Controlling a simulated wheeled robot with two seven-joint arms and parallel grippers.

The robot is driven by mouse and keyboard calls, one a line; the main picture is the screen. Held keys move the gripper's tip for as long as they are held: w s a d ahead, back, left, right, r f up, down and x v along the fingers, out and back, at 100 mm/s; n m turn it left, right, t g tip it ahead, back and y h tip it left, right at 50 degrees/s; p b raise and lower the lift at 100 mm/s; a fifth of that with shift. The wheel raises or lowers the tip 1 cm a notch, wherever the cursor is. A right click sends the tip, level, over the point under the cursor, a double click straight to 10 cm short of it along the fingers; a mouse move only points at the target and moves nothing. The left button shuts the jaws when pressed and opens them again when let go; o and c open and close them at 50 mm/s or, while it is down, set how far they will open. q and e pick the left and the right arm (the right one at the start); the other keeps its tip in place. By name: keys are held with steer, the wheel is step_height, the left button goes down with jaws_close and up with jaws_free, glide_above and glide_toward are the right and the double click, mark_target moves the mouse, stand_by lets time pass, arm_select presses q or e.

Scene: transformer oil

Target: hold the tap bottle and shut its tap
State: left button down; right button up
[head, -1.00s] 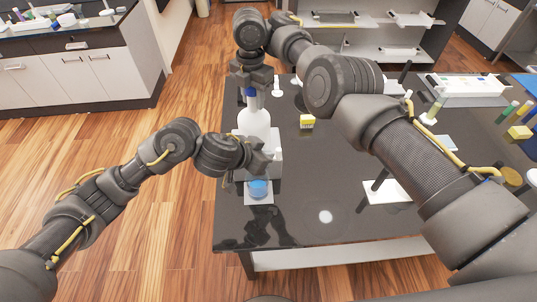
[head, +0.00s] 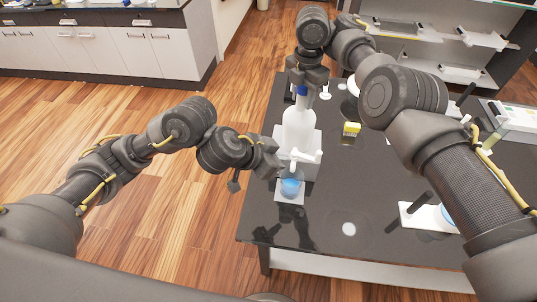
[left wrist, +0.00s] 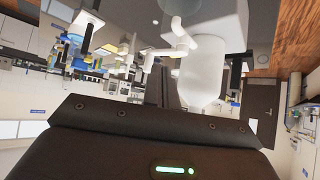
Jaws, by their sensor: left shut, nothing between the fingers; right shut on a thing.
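The white tap bottle (head: 299,128) stands upright on a white stand (head: 311,168) near the table's left edge. Its white tap (head: 305,156) sticks out at the front, above a beaker of blue liquid (head: 290,187). My right gripper (head: 302,86) is shut on the bottle's neck, just at the blue cap. My left gripper (head: 279,171) is shut and empty, just left of the tap, apparently not touching it. In the left wrist view the bottle (left wrist: 203,75) and tap (left wrist: 181,38) appear upside down, beyond my shut fingers (left wrist: 165,72).
The beaker rests on a white square plate (head: 289,197). A white plate (head: 425,216) with a dark rod stands farther right. The black table (head: 340,200) is clear in front.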

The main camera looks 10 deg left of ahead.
arm_select(q)
steer(key=v, duration=0.5)
steer(key=shift+s+a+r, duration=0.15)
steer(key=shift+r, duration=0.1)
step_height(320, 180, up, 10)
stand_by(0.7)
steer(key=a+r, duration=0.6)
steer(key=a, duration=0.4)
stand_by(0.9)
